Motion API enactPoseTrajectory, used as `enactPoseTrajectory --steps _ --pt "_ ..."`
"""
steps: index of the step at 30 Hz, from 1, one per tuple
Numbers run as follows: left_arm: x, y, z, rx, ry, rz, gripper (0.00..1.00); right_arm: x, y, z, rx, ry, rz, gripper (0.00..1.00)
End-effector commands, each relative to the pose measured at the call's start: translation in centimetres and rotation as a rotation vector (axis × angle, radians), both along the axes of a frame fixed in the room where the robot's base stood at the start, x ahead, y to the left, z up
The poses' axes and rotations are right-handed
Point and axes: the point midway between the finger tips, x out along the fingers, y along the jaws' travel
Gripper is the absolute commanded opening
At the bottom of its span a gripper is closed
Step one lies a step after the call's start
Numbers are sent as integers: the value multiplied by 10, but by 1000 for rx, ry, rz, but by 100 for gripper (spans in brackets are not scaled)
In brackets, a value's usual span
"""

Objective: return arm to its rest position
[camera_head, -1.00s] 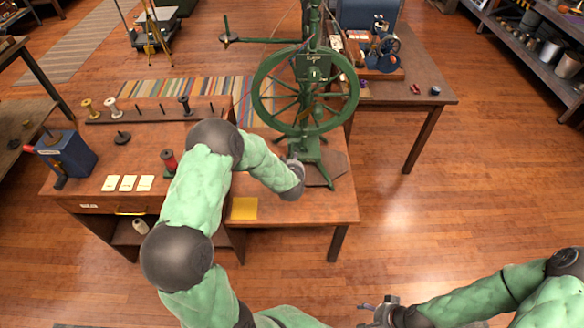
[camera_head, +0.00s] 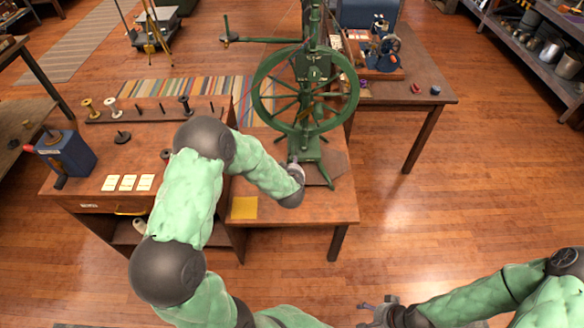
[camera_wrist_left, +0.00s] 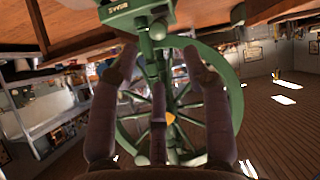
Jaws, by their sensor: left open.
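My left arm reaches over the wooden workbench (camera_head: 300,212), and its gripper is mostly hidden behind its wrist in the head view.
A spool rack (camera_head: 150,115), a blue box (camera_head: 68,158), white cards (camera_head: 128,183) and a yellow square (camera_head: 244,208) are on the bench. A second table (camera_head: 425,80) stands behind right. The floor (camera_head: 470,190) on the right is clear.

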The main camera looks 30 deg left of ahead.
Motion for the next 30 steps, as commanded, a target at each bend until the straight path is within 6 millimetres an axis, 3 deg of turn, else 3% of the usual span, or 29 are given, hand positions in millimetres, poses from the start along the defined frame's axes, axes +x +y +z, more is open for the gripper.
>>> enactPoseTrajectory --steps 11,14,17,23,30 --pt "-2 -6 -6 -11 15 -16 48 0 0 0 0 0 0 72" --pt "-8 -23 -24 -44 61 -64 48 0 0 0 0 0 0 72" --pt "-22 -53 -52 -103 140 -144 48 0 0 0 0 0 0 72" --pt "-73 -122 -111 -247 342 -319 48 0 0 0 0 0 0 72" --pt "-165 -196 -159 -414 606 -504 48 0 0 0 0 0 0 72"
